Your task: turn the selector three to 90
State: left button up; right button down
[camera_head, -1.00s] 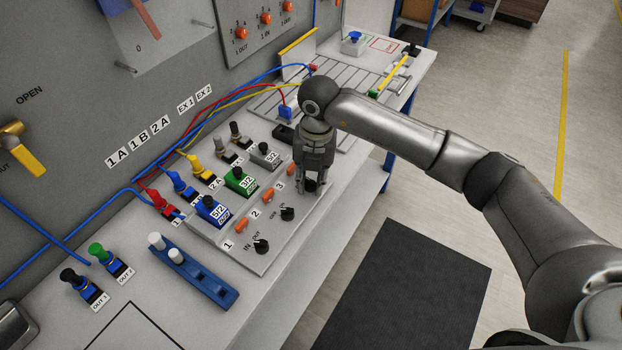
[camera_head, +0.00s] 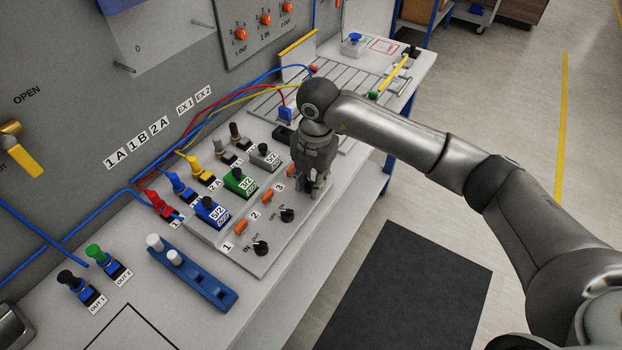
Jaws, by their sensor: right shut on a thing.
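The sloped grey control panel (camera_head: 230,247) carries a row of small black knobs. Two of them show clearly, the front knob (camera_head: 260,248) and the middle knob (camera_head: 287,215). The third, selector three, is at the far end of the row, mostly hidden by my right gripper (camera_head: 311,187). My right gripper points down and is shut on that third selector. The selector's angle cannot be read behind the fingers. My left gripper is not in view.
Orange levers, such as the one by label 2 (camera_head: 268,197), stand close beside the knobs. Blue (camera_head: 211,210) and green (camera_head: 240,182) valve blocks with upright plugs sit behind. Cables run along the wall. The floor in front is clear, with a dark mat (camera_head: 405,290).

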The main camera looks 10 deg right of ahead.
jog(key=c, duration=1.2)
grip_release()
notch_tip(320, 180, up, 12)
jog(key=shift+s+d, duration=0.25)
jog(key=shift+d, duration=0.05)
